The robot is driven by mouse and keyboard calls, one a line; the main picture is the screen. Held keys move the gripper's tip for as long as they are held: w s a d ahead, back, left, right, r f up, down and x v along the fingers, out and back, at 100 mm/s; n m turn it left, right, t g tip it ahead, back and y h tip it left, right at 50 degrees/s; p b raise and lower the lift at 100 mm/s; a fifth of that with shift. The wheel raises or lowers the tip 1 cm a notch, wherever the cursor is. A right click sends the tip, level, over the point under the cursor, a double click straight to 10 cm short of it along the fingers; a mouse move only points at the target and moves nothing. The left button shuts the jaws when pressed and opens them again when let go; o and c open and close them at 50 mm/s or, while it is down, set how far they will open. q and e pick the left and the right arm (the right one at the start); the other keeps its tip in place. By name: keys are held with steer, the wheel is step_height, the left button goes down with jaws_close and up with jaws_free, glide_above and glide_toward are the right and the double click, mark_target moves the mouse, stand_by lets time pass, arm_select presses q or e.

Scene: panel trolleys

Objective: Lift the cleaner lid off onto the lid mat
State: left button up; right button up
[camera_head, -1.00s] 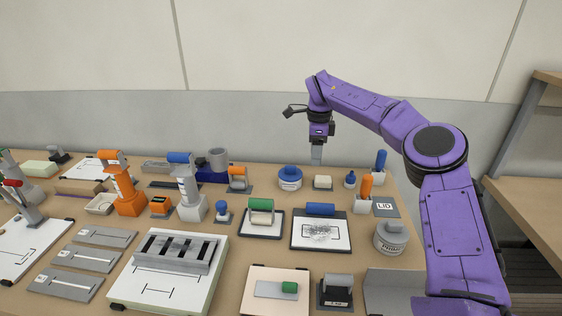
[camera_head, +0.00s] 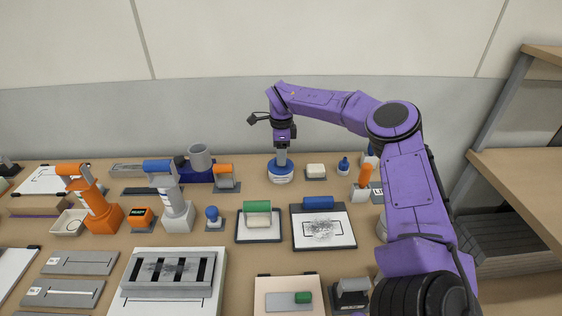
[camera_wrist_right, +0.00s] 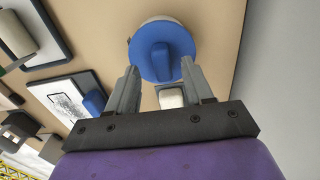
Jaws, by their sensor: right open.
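The cleaner is a round white tub (camera_head: 281,179) at the back of the table, with a blue lid (camera_head: 279,167) on it. My right gripper (camera_head: 281,158) points down directly over the lid. In the right wrist view the blue lid (camera_wrist_right: 163,36) has a raised blue grip, and my open right fingers (camera_wrist_right: 160,72) stand on either side of that grip with gaps showing. The lid mat (camera_head: 377,190) is a grey plate at the right, partly hidden by my right arm. My left gripper is not in view.
A pale block (camera_head: 316,170) on a grey pad and a small blue-topped bottle (camera_head: 344,165) stand right of the cleaner. An orange-handled tool (camera_head: 364,178) stands beside the lid mat. A board with a blue roller (camera_head: 319,203) lies in front.

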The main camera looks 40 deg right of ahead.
steer(key=shift+w+d+f, duration=0.1)
steer(key=shift+w+f, duration=0.2)
steer(key=shift+f, duration=0.2)
steer(key=shift+w+f, duration=0.25)
steer(key=shift+f, duration=0.2)
steer(key=shift+s+r, duration=0.15)
steer(key=shift+s, duration=0.1)
steer(key=shift+s+r, duration=0.15)
steer(key=shift+s, duration=0.15)
steer(key=shift+c, duration=1.2)
steer(key=shift+r, duration=0.1)
steer(key=c, duration=0.5)
steer(key=shift+w, duration=0.15)
jaws_close()
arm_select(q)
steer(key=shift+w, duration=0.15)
